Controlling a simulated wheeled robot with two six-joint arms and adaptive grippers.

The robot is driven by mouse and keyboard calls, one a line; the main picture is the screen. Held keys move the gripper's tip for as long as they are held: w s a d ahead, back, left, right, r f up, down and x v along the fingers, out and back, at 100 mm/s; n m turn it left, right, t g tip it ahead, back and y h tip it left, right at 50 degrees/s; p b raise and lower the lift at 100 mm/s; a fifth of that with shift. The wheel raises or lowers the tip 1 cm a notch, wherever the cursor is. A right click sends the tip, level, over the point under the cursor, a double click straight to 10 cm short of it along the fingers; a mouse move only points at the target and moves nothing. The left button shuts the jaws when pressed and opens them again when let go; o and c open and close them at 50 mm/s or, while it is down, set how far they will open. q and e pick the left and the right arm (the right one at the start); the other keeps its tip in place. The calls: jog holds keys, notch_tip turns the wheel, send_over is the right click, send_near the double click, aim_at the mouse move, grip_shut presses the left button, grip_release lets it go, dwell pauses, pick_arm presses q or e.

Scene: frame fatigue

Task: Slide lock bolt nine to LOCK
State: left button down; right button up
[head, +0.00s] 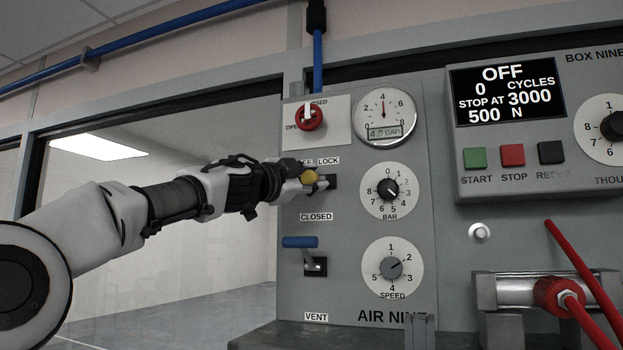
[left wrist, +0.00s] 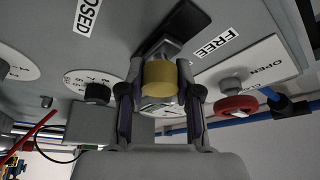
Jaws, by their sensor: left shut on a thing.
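The lock bolt's yellow knob (head: 309,177) shows on the AIR NINE panel, below the FREE and LOCK labels. It appears nearer the FREE side, with the dark slot plate (head: 333,181) visible to its right under LOCK. The FREE label is partly hidden by my gripper. My left gripper (head: 311,182) reaches in from the left and is shut on the knob. In the left wrist view the yellow knob (left wrist: 160,78) sits between both fingers, with the black slot plate (left wrist: 187,22) behind it and FREE to the right. My right gripper is in neither view.
A red valve knob (head: 309,118) sits above the bolt and a blue vent lever (head: 300,242) below it. A pressure gauge (head: 384,117), BAR dial (head: 389,190) and SPEED dial (head: 390,268) are to the right. A control box (head: 500,180) stands farther right.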

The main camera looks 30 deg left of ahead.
pick_arm(q)
jog(key=shift+w+d+f, duration=0.2)
jog(key=shift+w+d, duration=0.05)
jog(key=shift+d, duration=0.45)
jog(key=c, duration=0.8)
grip_release()
jog(key=shift+o, duration=0.2)
jog(key=shift+d, duration=0.1)
jog(key=shift+r, duration=0.1)
